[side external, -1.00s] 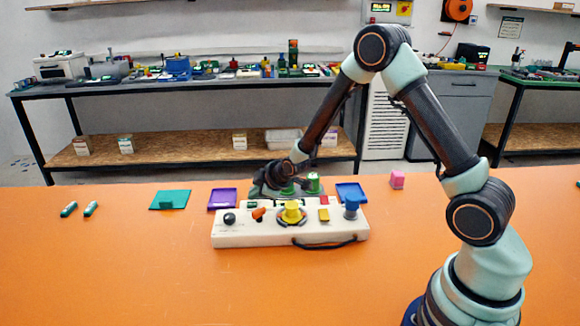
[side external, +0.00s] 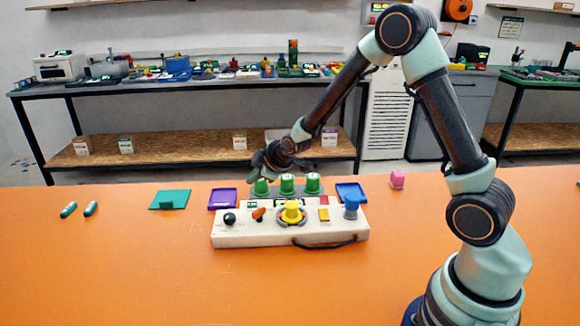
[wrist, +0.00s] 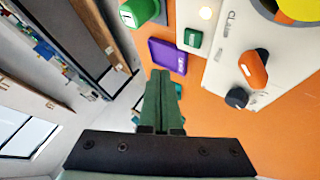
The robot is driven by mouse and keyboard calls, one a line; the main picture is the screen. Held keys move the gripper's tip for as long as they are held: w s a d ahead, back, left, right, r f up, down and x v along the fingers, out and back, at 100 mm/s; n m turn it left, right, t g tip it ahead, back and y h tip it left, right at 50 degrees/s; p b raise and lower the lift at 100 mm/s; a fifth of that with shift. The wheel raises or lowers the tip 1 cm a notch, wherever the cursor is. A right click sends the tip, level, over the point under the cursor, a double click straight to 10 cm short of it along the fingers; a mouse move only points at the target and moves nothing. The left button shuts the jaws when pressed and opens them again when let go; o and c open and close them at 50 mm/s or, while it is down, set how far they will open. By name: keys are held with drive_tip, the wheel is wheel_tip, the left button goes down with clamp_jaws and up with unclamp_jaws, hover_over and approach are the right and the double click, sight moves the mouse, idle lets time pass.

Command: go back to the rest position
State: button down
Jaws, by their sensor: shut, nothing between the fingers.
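My gripper (side external: 262,165) is raised just above and behind the leftmost of several green knobs (side external: 262,187) on a grey base behind the white control panel. It is apart from the panel and holds nothing. In the wrist view my gripper's fingers (wrist: 161,75) are together. The white control panel (side external: 235,238) lies on the orange table, with a black knob, an orange switch, a yellow knob and a blue knob along it. In the wrist view, one green knob (wrist: 138,12) and the panel's orange switch (wrist: 253,68) show at the top.
A purple tray (side external: 222,199) and a teal plate (side external: 170,200) lie left of the knobs, and a blue tray (side external: 350,193) lies right. Two small teal items lie at far left. The front of the orange table (side external: 150,280) is clear.

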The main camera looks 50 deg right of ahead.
idle(0.4)
drive_tip(key=s+a+r+m+g, duration=0.1)
drive_tip(key=s+r+m, duration=0.1)
drive_tip(key=s+r, duration=0.3)
drive_tip(key=s+a+r+m+g, duration=0.1)
drive_tip(key=s+r, duration=0.4)
drive_tip(key=s, duration=0.7)
drive_tip(key=s+a+r+m+g, duration=0.1)
drive_tip(key=s+a+r+m, duration=0.1)
drive_tip(key=s+r+m, duration=0.3)
drive_tip(key=s, duration=0.3)
drive_tip(key=shift+s+a+r+g+y, duration=0.15)
drive_tip(key=shift+s+a+g+y, duration=0.15)
drive_tip(key=shift+s+a+y, duration=0.1)
drive_tip(key=shift+w, duration=0.1)
idle(4.6)
